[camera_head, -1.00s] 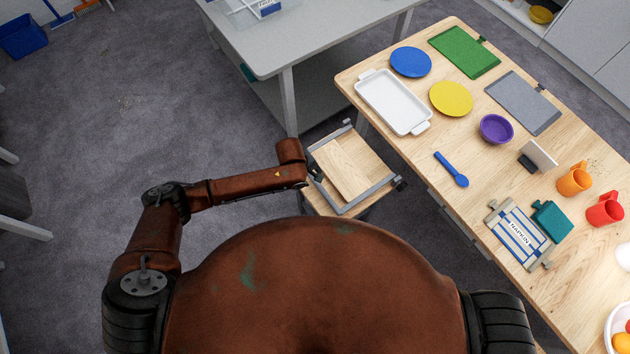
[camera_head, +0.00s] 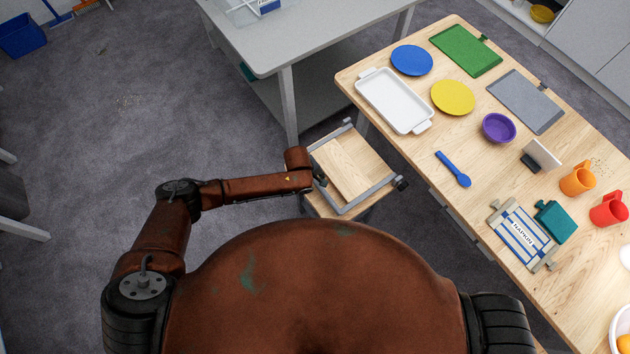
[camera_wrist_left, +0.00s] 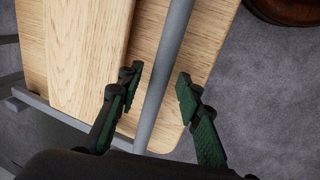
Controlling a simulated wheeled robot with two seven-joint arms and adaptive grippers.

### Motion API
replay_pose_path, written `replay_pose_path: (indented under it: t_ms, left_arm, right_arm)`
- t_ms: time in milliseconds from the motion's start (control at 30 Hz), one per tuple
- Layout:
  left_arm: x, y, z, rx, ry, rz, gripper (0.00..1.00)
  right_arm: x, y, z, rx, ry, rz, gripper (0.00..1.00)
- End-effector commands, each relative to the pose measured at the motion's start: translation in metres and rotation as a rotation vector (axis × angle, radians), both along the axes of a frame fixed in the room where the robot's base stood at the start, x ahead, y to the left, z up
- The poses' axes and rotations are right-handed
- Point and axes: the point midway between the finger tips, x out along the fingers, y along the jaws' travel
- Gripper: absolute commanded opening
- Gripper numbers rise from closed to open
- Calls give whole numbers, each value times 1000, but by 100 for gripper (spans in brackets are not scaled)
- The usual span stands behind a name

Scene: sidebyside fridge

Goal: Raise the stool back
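The stool (camera_head: 370,165) stands beside the wooden table. It has a light wooden seat and a grey metal frame; its wooden back panel (camera_head: 342,168) lies folded down flat over the seat. My left gripper (camera_head: 321,180) is at the stool's left side, small and dark in the head view. In the left wrist view my left gripper (camera_wrist_left: 158,88) is open, with one green-padded finger on each side of a grey tube (camera_wrist_left: 165,75) of the stool's frame. A gap shows on the right finger's side. The back panel (camera_wrist_left: 85,55) lies left of the fingers. My right gripper is not in view.
The wooden table (camera_head: 468,200) on the right holds plates, a white tray (camera_head: 394,100), a bowl, mugs and a napkin holder. A grey table (camera_head: 300,45) stands behind the stool. Open carpet (camera_head: 120,110) lies to the left.

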Motion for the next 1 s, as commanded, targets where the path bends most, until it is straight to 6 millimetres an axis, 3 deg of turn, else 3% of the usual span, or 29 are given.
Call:
replay_pose_path:
  t_ms: [433,1000]
  left_arm:
    - [0,0,0,0,0,0,0]
    - [1,0,2,2,-1,2,0]
  right_arm:
    - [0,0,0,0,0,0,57]
    - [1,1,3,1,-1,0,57]
